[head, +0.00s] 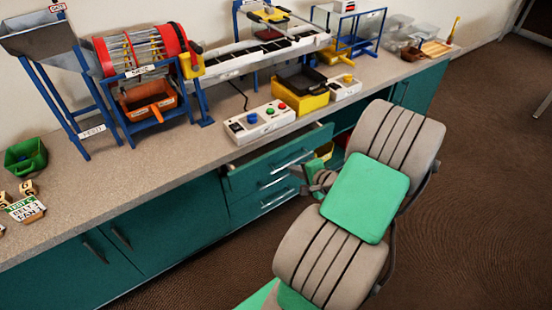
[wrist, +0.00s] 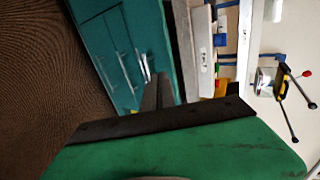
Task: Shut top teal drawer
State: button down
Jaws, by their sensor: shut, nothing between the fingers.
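The top teal drawer (head: 262,174) is in the cabinet under the counter, pulled part way out, with a strip of its inside showing above the front. Its bar handle (head: 293,161) faces me. Below it are more closed teal drawers with similar handles. My gripper (head: 308,182) is just right of the drawer stack, low in front of the cabinet; whether it touches the drawer cannot be told. In the wrist view its dark fingers (wrist: 157,84) are together and empty, near the teal fronts and their handles (wrist: 143,66). My arm hides part of the cabinet.
The counter (head: 180,160) holds a button box (head: 258,122), a yellow bin (head: 300,97), a drum machine and a green bin (head: 25,156). An open cabinet space (head: 345,125) lies right of the drawers. The brown floor (head: 470,200) is clear at right.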

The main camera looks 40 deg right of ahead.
jog(key=b, duration=0.1)
send_near(270, 157)
notch_tip(270, 157, down, 3)
jog(key=w, duration=0.2)
jog(key=shift+w+d+f, duration=0.1)
jog(key=shift+w, duration=1.65)
jog(key=shift+w, duration=0.1)
